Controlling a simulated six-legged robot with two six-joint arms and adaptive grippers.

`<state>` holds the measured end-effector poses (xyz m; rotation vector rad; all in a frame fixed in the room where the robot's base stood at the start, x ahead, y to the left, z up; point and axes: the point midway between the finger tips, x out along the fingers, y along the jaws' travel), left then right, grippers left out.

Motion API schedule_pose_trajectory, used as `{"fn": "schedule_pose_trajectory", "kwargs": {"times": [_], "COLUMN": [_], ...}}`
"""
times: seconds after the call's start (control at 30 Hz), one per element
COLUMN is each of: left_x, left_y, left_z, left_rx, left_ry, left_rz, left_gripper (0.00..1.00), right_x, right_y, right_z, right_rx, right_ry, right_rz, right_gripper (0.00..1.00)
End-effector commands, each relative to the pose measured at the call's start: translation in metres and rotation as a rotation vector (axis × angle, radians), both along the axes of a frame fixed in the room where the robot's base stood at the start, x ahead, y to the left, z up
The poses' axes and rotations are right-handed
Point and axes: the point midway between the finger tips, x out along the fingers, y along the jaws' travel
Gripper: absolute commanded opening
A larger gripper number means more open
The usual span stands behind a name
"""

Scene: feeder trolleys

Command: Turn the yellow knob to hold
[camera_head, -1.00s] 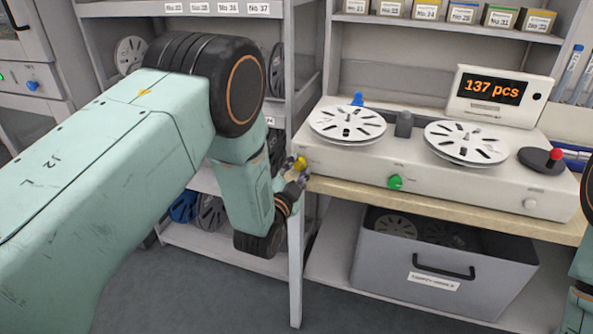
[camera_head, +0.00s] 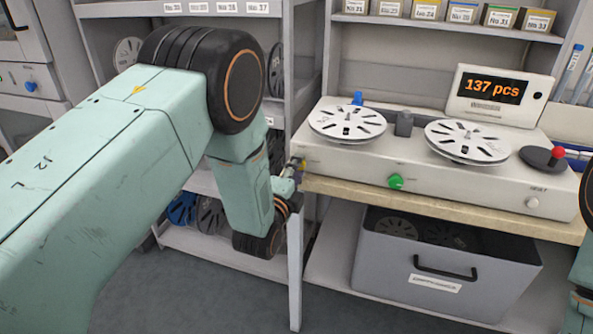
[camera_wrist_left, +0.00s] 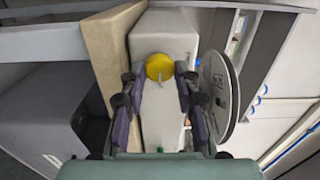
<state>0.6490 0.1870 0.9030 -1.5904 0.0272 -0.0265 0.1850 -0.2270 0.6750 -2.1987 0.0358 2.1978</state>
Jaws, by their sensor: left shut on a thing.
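The yellow knob (camera_wrist_left: 159,67) is on the left end face of the white counting machine (camera_head: 350,165). In the left wrist view it shows as a yellow disc with a small pale mark near its lower part. My left gripper (camera_wrist_left: 166,80) has a fingertip on each side of the knob and is shut on it. In the head view the left gripper (camera_head: 296,168) is at the machine's left end, and the fingers mostly hide the knob. I cannot read any setting label around it. My right gripper is out of view.
Two slotted white reels (camera_head: 347,123) (camera_head: 466,141) sit on the machine. A green knob (camera_head: 396,181) is on its front, and a display (camera_head: 490,90) reads 137 pcs. A grey shelf post (camera_head: 295,260) stands close by the left gripper. A grey bin (camera_head: 440,262) is under the bench.

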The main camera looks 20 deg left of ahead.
Motion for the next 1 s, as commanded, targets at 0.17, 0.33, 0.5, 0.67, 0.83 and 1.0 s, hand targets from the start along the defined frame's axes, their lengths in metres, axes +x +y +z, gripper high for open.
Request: {"fn": "schedule_pose_trajectory", "kwargs": {"times": [0.17,0.33,0.5,0.67,0.83,1.0], "left_x": [0.0011,0.0011,0.0011,0.0012,0.0007,0.0004], "left_y": [-0.0005,-0.0005,-0.0004,-0.0004,-0.0002,-0.0001], "left_z": [0.0021,0.0022,0.0022,0.0023,0.0014,0.0007], "left_rx": [0.03,0.037,0.036,0.036,0.035,0.035], "left_ry": [-0.007,-0.007,-0.007,-0.007,-0.005,-0.003], "left_rz": [-0.001,-0.001,-0.001,-0.001,-0.001,0.0], "left_gripper": [0.0,0.0,0.0,0.36,0.51,0.53], "right_x": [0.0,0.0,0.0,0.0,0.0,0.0], "right_y": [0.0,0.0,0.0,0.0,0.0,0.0], "right_z": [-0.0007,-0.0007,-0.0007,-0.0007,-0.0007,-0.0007], "right_rx": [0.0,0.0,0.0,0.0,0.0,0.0], "right_ry": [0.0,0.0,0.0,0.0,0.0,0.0], "right_rz": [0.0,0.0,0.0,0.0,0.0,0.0], "right_gripper": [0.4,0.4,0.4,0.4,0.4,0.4]}}
